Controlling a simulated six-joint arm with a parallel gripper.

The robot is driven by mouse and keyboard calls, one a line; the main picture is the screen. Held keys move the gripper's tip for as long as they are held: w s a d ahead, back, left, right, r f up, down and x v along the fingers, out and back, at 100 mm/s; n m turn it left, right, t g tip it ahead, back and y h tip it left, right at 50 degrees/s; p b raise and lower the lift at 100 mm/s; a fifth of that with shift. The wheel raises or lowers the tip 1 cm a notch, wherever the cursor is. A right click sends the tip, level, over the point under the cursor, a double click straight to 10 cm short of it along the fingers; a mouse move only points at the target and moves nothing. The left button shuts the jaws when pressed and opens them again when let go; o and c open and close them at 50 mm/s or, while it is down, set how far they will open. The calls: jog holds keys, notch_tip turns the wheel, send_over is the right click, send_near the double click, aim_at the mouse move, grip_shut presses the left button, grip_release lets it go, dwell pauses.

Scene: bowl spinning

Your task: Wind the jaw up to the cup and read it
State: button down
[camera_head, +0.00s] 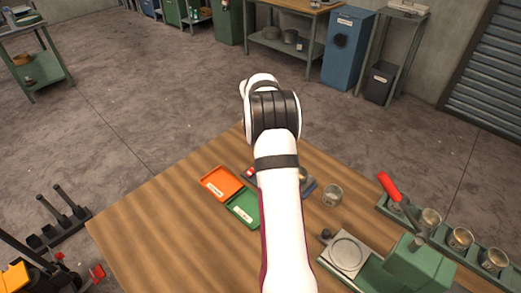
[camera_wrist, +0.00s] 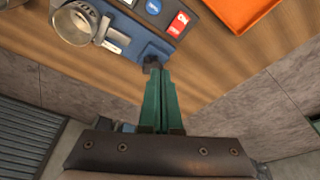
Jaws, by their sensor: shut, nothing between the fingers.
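A metal cup (camera_wrist: 72,24) is at the upper left of the wrist view, beside the blue gauge (camera_wrist: 140,40). A pale curved part lies between them; I cannot tell whether the jaw touches the cup. The cup also stands right of my arm in the head view (camera_head: 332,196), where the gauge is mostly hidden. A dark knob (camera_wrist: 152,61) sticks out from the gauge's near edge. My gripper (camera_wrist: 156,72) has its green fingers shut and empty, with the tips right at the knob. Contact is unclear. No reading is legible.
An orange tray (camera_head: 221,183) and a green tray (camera_head: 243,208) lie left of my arm. A station with a round plate (camera_head: 347,250) and a rack of several cups (camera_head: 460,240) with a red-handled tool (camera_head: 388,186) stand right. Bare wood lies at the table's left.

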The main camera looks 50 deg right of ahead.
jog(key=shift+r, duration=0.1)
jog(key=f, duration=0.2)
jog(key=s+d+f, duration=0.1)
jog(key=f, duration=0.1)
jog(key=s+f, duration=0.1)
jog(key=f, duration=0.1)
jog(key=shift+d, duration=0.15)
dwell(0.3)
jog(key=shift+w+d, duration=0.25)
dwell(0.7)
